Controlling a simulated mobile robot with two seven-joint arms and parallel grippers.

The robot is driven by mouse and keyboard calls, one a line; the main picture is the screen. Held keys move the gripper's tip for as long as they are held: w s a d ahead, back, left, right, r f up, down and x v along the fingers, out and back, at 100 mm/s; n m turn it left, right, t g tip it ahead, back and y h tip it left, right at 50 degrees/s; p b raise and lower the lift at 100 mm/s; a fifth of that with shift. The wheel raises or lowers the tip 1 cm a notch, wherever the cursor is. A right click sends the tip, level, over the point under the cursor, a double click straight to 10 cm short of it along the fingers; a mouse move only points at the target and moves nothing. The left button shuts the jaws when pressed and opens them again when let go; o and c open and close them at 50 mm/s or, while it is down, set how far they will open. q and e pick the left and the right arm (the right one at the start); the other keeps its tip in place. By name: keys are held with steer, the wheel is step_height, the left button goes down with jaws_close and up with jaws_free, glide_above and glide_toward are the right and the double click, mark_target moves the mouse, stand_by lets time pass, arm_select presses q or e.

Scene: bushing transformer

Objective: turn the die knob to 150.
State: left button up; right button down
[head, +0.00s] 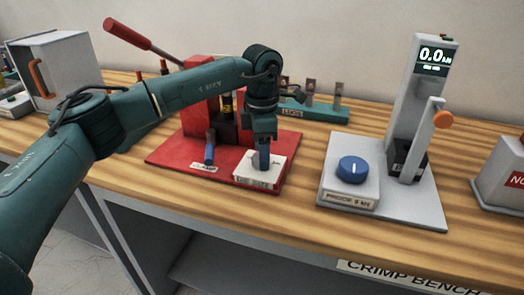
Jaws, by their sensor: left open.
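My left gripper (264,157) points straight down over a white block (276,176) at the front right of the red press base. The jaws are open. They cover the middle of the block, where a knob would show, so I cannot clearly make out the die knob or its pointer. Dark marks on the block's top and front are too small to read. The red crimp press (200,100) stands behind, with a long red lever (130,36) tilted up to the left. My right gripper is not in view.
A short blue handle (210,148) stands left of the white block. To the right, a grey tester has another blue knob (352,168) labelled PROOF and a display (433,55) reading 0.0. A teal rack (318,108) stands behind. Bare wood lies between press and tester.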

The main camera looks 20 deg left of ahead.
arm_select(q)
step_height(320, 180, up, 12)
steer(key=shift+r, duration=0.25)
stand_by(0.3)
